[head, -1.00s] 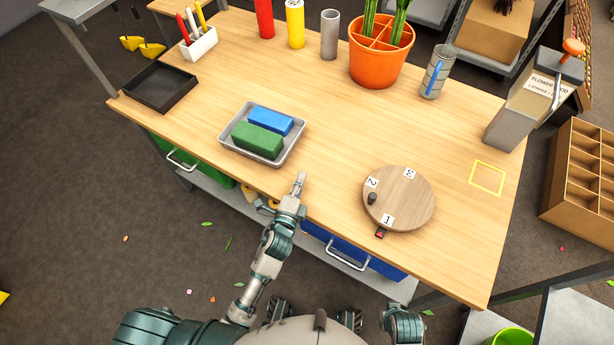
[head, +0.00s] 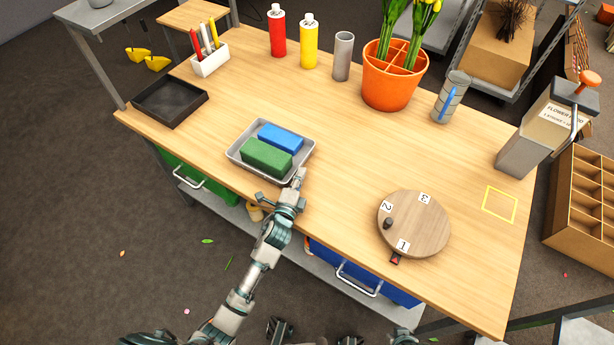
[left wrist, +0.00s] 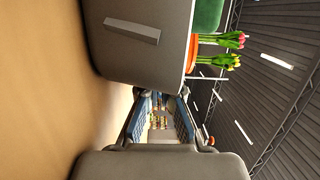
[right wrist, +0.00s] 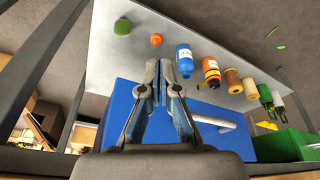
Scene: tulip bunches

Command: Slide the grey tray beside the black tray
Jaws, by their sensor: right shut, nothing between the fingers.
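The grey tray (head: 233,156) lies on the wooden table, holding a green block (head: 266,157) and a blue block (head: 281,138). The empty black tray (head: 170,101) lies to its left near the table's left edge, with bare table between them. My left gripper (head: 299,177) is at the grey tray's right front corner; I cannot tell whether it touches. In the left wrist view its fingers (left wrist: 160,98) are apart with nothing between them, and the grey tray's wall (left wrist: 140,62) looms close. My right gripper (right wrist: 160,72) is shut and empty, facing a blue drawer.
A round wooden turntable (head: 418,232) stands right of the grey tray. A white pen holder (head: 211,62), red bottle (head: 278,32), yellow bottle (head: 309,42), grey cylinder (head: 343,56) and orange tulip pot (head: 389,85) stand along the back. The blue drawer (head: 350,270) is under the front edge.

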